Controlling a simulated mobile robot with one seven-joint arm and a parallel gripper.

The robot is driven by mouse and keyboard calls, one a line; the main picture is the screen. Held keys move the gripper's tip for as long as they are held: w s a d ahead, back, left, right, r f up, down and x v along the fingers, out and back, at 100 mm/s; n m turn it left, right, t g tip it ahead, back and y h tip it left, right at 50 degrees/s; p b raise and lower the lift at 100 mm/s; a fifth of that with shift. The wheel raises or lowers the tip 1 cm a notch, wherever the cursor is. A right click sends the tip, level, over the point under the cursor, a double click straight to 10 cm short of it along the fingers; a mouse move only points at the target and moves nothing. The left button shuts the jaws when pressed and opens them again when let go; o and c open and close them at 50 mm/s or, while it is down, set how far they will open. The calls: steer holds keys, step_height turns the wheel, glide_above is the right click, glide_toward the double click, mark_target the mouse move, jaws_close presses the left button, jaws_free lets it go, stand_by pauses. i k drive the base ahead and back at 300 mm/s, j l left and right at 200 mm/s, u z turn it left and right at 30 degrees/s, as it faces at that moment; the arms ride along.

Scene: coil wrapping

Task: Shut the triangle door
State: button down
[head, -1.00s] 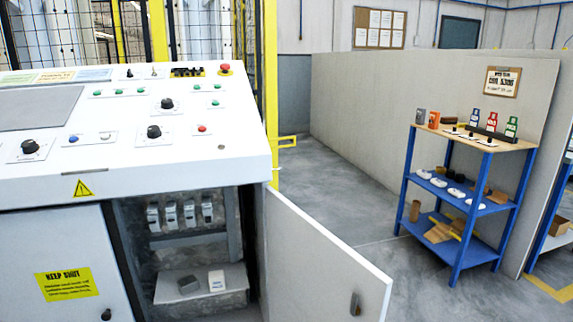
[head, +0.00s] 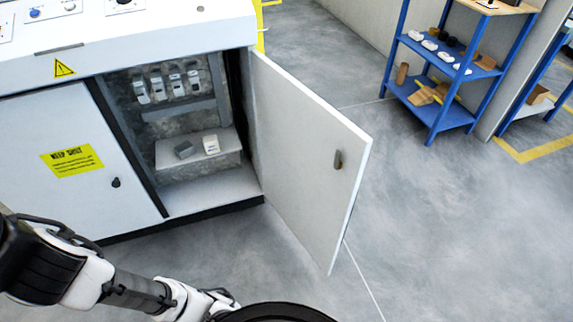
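The cabinet under the white control desk has an open door (head: 305,150) on its right side, hinged at the right edge of the opening and swung outward. A small handle (head: 338,159) sits near its free edge. A yellow triangle sign (head: 64,67) is on the desk front, above the left door (head: 75,165). That left door looks shut and carries a yellow "KEEP SHUT" label (head: 72,161) and a dark knob (head: 116,182). No triangle shows on the visible face of the open door. My arm crosses the lower left; my gripper's fingers are not in view.
Inside the cabinet are several switches (head: 168,85) and a shelf (head: 224,158) with two small blocks. A blue shelf rack (head: 437,125) stands at the upper right. Grey floor (head: 440,230) around the open door is clear.

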mark_target(301, 135)
steer(key=l+u, duration=0.25)
steer(key=u, duration=0.2)
steer(key=i+l+u, duration=0.1)
steer(key=l+u, duration=0.2)
steer(key=u, duration=0.15)
steer(key=l+u, duration=0.2)
steer(key=l, duration=0.25)
steer(key=k+l+u, duration=0.2)
steer(key=l, duration=0.8)
steer(key=k+l+u, duration=0.1)
steer(key=l, duration=0.35)
steer(key=k+l, duration=0.1)
steer(key=l, duration=0.4)
steer(key=k+l, duration=0.1)
steer(key=l, duration=0.4)
steer(key=k+l+u, duration=0.1)
steer(key=l, duration=0.3)
steer(key=k+l+u, duration=0.1)
steer(key=l, duration=0.3)
steer(key=k+l+u, duration=0.1)
steer(key=l, duration=0.25)
